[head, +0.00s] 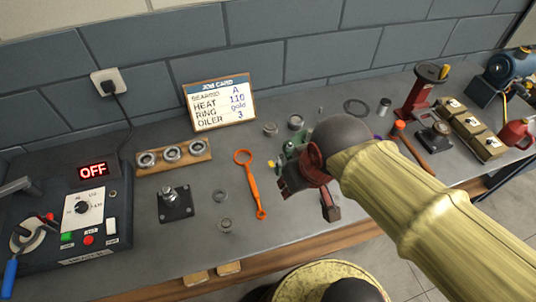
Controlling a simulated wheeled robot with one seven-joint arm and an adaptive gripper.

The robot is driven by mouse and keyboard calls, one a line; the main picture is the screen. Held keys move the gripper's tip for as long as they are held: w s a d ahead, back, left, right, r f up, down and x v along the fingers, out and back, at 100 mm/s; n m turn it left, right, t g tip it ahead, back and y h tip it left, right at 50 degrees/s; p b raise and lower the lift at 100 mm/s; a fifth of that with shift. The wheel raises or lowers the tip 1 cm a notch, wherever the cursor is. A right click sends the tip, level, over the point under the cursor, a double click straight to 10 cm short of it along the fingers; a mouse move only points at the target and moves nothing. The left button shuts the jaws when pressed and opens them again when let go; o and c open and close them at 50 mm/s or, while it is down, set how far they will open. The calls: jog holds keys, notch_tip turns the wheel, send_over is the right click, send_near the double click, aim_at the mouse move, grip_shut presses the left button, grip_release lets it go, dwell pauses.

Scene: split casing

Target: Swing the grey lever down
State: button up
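A grey bar (16,187) shows at the left edge, on the far side of the dark control box (125,236). It looks like the grey lever, but the picture cuts it off and I cannot tell how it is hinged. My gripper (309,198), dark red, hangs over the middle of the bench, far to the right of this bar. Its two fingers stand apart with nothing seen between them. A small green thing (291,148) shows partly behind my gripper, and most of it is hidden.
The box shows a red OFF display (93,169); a blue handle (10,279) lies at its front. An orange wrench (251,186), a ring rack (174,155) and a black block with a stud (175,202) lie between box and gripper. A job card (219,103) stands behind.

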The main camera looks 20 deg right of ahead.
jog(key=w+a+n+g+p, duration=0.1)
jog(key=w+p, duration=0.1)
jog(key=w+a+n+g+p, duration=0.1)
jog(key=w+a+p, duration=0.1)
jog(key=w+a+f+n+g+h+p, duration=0.1)
jog(key=w+a+n+p, duration=0.1)
jog(key=shift+w+f+g, duration=0.1)
jog(key=shift+w+g, duration=0.2)
grip_shut()
jog(key=w+a+f+n+h+p, duration=0.1)
jog(key=w+f+n+h+p, duration=0.1)
jog(key=w+n, duration=0.4)
jog(key=w+a+f+n+h+p, duration=0.2)
jog(key=w+f+n, duration=0.1)
jog(key=w+n, duration=0.4)
jog(key=shift+a+f+g+p, duration=0.25)
jog(key=shift+f+g+p, duration=0.05)
jog(key=shift+f+p, duration=0.05)
jog(key=shift+w, duration=0.1)
